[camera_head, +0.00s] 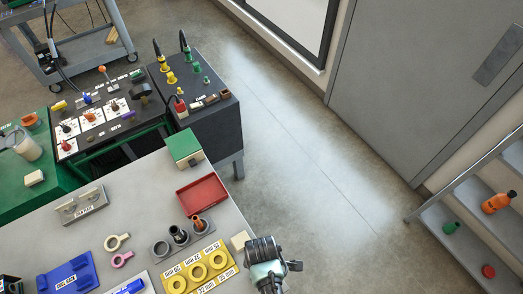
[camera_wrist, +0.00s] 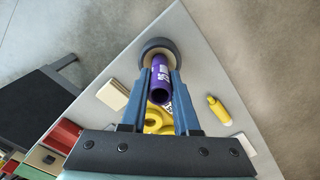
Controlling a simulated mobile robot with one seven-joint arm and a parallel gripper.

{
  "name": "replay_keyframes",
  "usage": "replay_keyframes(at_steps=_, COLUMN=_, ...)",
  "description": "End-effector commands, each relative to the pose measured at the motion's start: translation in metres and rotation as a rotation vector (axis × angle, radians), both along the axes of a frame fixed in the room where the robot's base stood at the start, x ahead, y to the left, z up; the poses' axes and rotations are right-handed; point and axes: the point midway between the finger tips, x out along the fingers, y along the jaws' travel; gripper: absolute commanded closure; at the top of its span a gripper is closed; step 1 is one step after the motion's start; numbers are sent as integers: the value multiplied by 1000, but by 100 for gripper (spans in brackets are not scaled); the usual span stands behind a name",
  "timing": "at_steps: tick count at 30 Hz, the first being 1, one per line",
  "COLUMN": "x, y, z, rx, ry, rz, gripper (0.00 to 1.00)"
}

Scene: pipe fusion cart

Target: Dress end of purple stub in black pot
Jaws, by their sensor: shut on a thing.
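My gripper (camera_wrist: 160,70) is shut on the purple stub (camera_wrist: 161,84) in the wrist view. The stub lies between the two blue fingers, its open end towards the camera and white lettering on its side. A round dark-walled pot (camera_wrist: 146,47) with a tan inner rim shows just beyond the fingertips. The stub's far end is at this pot, but I cannot tell whether it is inside or only in front. In the head view my wrist is at the table's right edge, and the stub is hidden.
Yellow rings (camera_wrist: 153,119), a pale block (camera_wrist: 113,95) and a yellow bottle (camera_wrist: 219,110) lie near my gripper. Floor lies beyond the right edge.

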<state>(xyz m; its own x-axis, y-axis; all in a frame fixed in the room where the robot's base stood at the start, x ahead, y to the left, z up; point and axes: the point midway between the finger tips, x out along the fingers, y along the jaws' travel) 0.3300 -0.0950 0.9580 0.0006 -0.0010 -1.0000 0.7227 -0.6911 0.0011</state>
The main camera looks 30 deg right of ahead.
Motion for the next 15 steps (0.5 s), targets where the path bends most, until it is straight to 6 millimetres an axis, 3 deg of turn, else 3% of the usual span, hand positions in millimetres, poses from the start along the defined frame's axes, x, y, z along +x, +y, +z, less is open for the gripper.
replay_keyframes(at_steps=5, x=-3, y=1, z=-2, rx=3, ry=8, rz=25, gripper=100)
replay_keyframes(at_steps=15, x=-3, y=1, z=-2, rx=5, ry=8, rz=468, gripper=100)
